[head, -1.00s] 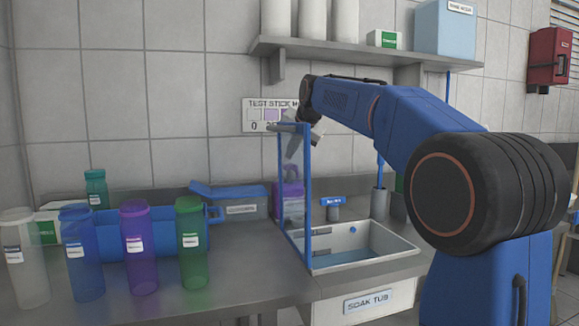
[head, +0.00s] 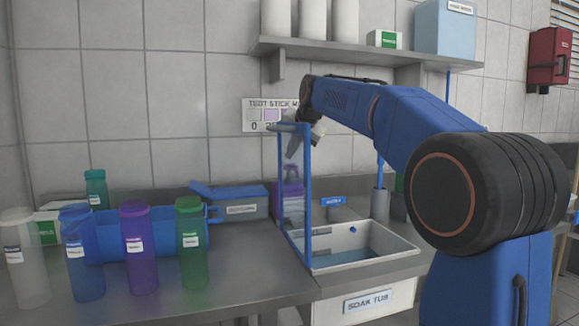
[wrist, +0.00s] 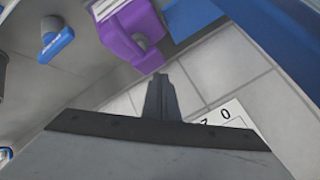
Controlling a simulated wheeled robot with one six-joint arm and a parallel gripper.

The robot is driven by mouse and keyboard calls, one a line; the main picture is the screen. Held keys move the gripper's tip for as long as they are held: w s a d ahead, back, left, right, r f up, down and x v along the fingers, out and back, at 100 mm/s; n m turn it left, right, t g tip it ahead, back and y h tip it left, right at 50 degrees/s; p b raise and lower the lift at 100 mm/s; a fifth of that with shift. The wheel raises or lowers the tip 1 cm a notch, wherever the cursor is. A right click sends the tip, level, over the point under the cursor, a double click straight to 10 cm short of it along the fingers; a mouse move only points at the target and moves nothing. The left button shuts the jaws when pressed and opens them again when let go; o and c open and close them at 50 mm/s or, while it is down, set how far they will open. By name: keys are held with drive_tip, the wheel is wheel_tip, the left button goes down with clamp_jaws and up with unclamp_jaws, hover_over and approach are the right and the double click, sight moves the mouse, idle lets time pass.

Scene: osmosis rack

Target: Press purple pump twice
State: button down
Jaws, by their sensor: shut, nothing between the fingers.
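The purple pump (head: 290,188) stands at the back of the counter, partly hidden behind the blue upright frame. In the wrist view the purple pump (wrist: 128,38) is at the top centre, with its spout part towards the picture's middle. My gripper (head: 291,155) is above the pump in the head view, partly behind the blue frame. In the wrist view my gripper's fingers (wrist: 158,80) are shut and empty, their tips close to the pump's purple end. I cannot tell whether they touch.
A soak tub (head: 350,258) with a blue frame (head: 306,195) is in front of the pump. Several coloured bottles, including a purple bottle (head: 139,250), stand at the left beside a blue bin (head: 165,240).

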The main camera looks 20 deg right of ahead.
drive_tip(key=shift+f, duration=0.15)
idle(0.3)
drive_tip(key=shift+f, duration=0.3)
drive_tip(key=shift+f, duration=0.95)
idle(1.4)
drive_tip(key=shift+r, duration=1.35)
drive_tip(key=shift+r, duration=0.1)
drive_tip(key=shift+r, duration=2.45)
idle(0.6)
